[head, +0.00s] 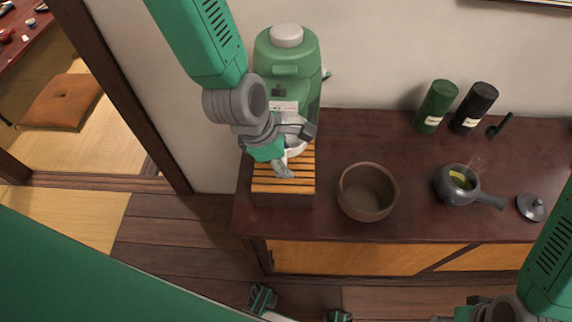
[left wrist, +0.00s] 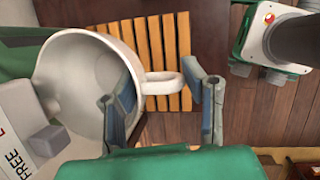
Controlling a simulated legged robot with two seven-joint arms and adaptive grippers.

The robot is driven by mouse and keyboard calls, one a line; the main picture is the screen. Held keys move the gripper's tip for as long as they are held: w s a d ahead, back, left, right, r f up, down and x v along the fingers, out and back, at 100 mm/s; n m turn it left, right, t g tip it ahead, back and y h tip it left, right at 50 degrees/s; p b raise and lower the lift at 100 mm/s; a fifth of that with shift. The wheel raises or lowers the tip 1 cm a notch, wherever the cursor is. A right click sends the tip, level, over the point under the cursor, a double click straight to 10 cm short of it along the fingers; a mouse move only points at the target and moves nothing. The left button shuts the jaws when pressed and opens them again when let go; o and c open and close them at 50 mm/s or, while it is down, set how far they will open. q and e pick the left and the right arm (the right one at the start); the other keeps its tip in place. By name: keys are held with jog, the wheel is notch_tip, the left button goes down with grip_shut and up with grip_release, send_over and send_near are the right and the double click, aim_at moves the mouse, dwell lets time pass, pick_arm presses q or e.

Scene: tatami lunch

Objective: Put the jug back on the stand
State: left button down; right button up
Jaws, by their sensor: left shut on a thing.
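A white jug (left wrist: 70,75) with a side handle (left wrist: 160,83) fills the left of the left wrist view, its open mouth showing and its inside looking empty. My left gripper (left wrist: 165,98) is shut on the jug at its handle, one finger on each side. In the head view my left gripper (head: 291,150) largely hides the jug. The slatted wooden stand (head: 284,186) lies below the jug, under a green dispenser (head: 287,60). I cannot tell whether the jug touches the slats. Part of my right wrist (head: 490,309) shows at the bottom right; its fingers cannot be made out.
A brown bowl (head: 367,191) stands right of the stand on the dark cabinet top (head: 335,135). Farther right are a dark teapot (head: 457,187), its lid (head: 532,207), a green canister (head: 436,106), a black canister (head: 474,108) and a dark scoop (head: 500,125). The wall is close behind.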

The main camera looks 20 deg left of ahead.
pick_arm(q)
jog(key=a+f, duration=0.2)
jog(key=f, duration=0.1)
jog(key=shift+f, duration=0.2)
jog(key=shift+a, duration=0.1)
jog(key=c, duration=1)
grip_release()
jog(key=shift+d, duration=0.4)
jog(key=shift+o, duration=0.2)
jog(key=shift+d+r, duration=0.1)
jog(key=shift+d, duration=0.5)
jog(key=p+v, duration=0.1)
jog(key=v, duration=1.1)
jog(key=shift+a, duration=0.25)
pick_arm(e)
jog(key=shift+a+r, duration=0.3)
jog(key=shift+r, duration=0.3)
